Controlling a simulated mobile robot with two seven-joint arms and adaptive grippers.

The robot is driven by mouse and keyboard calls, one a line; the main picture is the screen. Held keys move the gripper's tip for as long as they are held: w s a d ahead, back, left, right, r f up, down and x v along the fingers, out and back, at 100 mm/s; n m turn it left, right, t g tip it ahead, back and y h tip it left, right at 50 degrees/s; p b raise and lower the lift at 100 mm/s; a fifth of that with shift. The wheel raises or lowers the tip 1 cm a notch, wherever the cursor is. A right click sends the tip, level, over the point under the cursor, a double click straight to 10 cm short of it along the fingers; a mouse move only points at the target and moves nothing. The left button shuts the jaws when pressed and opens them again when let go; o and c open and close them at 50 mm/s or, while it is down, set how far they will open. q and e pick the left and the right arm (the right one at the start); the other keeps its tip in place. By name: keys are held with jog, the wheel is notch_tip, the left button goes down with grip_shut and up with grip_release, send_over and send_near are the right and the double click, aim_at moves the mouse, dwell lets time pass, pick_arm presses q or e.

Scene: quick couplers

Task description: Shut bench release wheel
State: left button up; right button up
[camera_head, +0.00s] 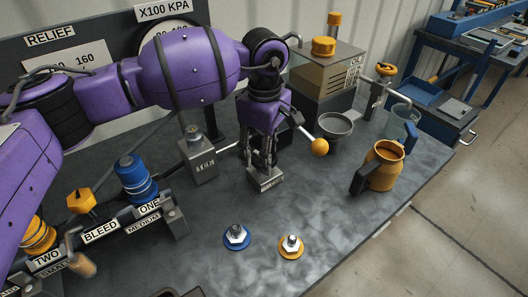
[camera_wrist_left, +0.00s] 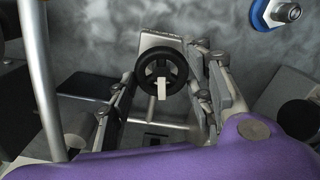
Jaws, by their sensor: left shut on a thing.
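The release wheel is a small black handwheel (camera_wrist_left: 161,68) with a pale bar at its middle, seen in the left wrist view on a grey metal block. My left gripper (camera_wrist_left: 166,90) has its fingers on either side of the wheel and is shut on it. In the head view my left gripper (camera_head: 263,163) points down at the grey block (camera_head: 266,181) on the bench. There the fingers hide most of the wheel. My right gripper is in neither view.
A lever with an orange ball (camera_head: 320,147) sticks out just right of my left gripper. An orange jug (camera_head: 382,166) and a grey funnel bowl (camera_head: 335,127) stand further right. Blue (camera_head: 237,237) and orange (camera_head: 291,246) ringed fittings sit in front. The front right bench top is clear.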

pick_arm(q)
jog(key=shift+m, duration=1.2)
jog(key=o, duration=1.1)
jog(key=shift+w, duration=0.1)
notch_tip(320, 180, up, 12)
